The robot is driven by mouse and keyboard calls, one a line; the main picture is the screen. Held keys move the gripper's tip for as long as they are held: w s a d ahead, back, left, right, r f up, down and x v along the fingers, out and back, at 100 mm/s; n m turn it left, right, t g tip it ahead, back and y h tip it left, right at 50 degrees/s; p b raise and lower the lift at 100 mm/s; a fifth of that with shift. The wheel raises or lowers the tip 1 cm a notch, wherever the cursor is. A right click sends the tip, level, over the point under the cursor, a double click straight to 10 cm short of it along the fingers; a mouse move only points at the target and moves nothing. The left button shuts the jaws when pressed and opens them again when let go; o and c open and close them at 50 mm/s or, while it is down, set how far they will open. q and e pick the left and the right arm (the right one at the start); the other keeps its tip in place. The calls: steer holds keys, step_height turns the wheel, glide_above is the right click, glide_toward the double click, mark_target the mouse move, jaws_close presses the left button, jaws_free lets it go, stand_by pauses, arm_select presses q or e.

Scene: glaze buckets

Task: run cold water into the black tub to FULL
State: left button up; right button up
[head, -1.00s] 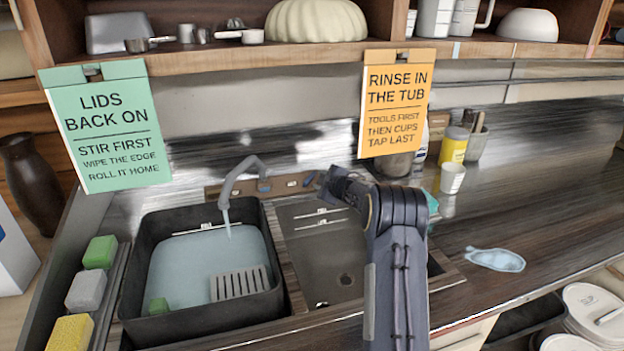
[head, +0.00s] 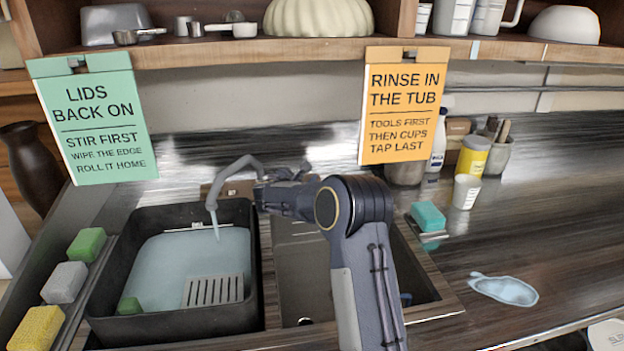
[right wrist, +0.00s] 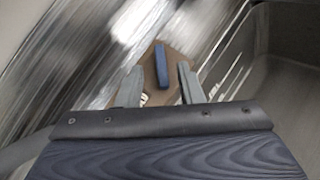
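The black tub (head: 107,290) stands in the left sink bay and holds pale blue water (head: 185,262). A thin stream runs from the grey tap (head: 222,180) into it. The water surface lies a little below a pale marking (head: 198,226) on the tub's back wall; its lettering is too small to read. My right gripper (head: 262,195) is beside the tap's base, at the back of the sink. In the right wrist view, its two fingers (right wrist: 160,88) are apart, with a blue handle (right wrist: 161,65) ahead between them, not visibly gripped. My left gripper is not in view.
A slotted grey plate (head: 213,290) and a green block (head: 130,306) are in the tub. Sponges (head: 65,282) line the left ledge. The sink's right bay (head: 302,265) is partly behind my arm. A teal sponge (head: 428,216), cup (head: 466,191) and puddle (head: 504,289) are on the right counter.

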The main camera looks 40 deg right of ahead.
mark_target(312, 179)
steer(key=p+x, duration=0.1)
steer(key=x, duration=0.5)
jaws_close()
